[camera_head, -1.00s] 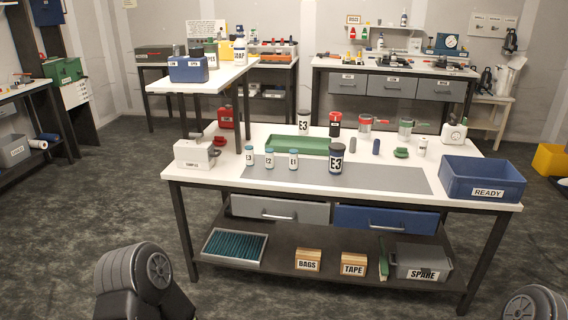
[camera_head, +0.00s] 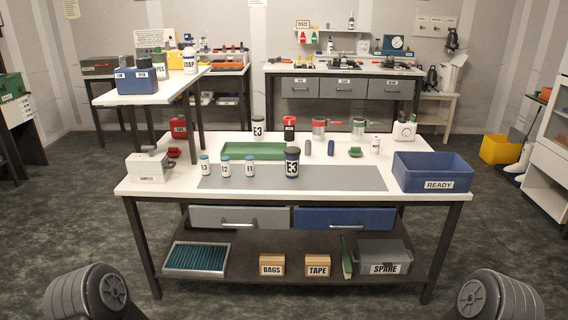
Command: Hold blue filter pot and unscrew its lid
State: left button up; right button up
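The blue filter pot (camera_head: 292,163), dark blue with a white "E3" label, stands upright on the grey mat (camera_head: 340,178) near the middle of the bench. Its dark lid (camera_head: 292,151) is on top. A white pot (camera_head: 258,131), also marked "E3" and dark-lidded, stands further back by the green tray. Only parts of my own arms show at the bottom left and bottom right corners. Both grippers are out of view, and nothing touches the blue pot.
The mat right of the pot is clear.

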aim_at(292, 163)
jog(key=i+l, duration=0.1)
jog(key=i, duration=0.4)
jog(key=i+l, duration=0.1)
jog(key=i, duration=0.4)
jog(key=i+l+u, duration=0.2)
jog(key=i+j+u, duration=0.1)
jog(key=u, duration=0.95)
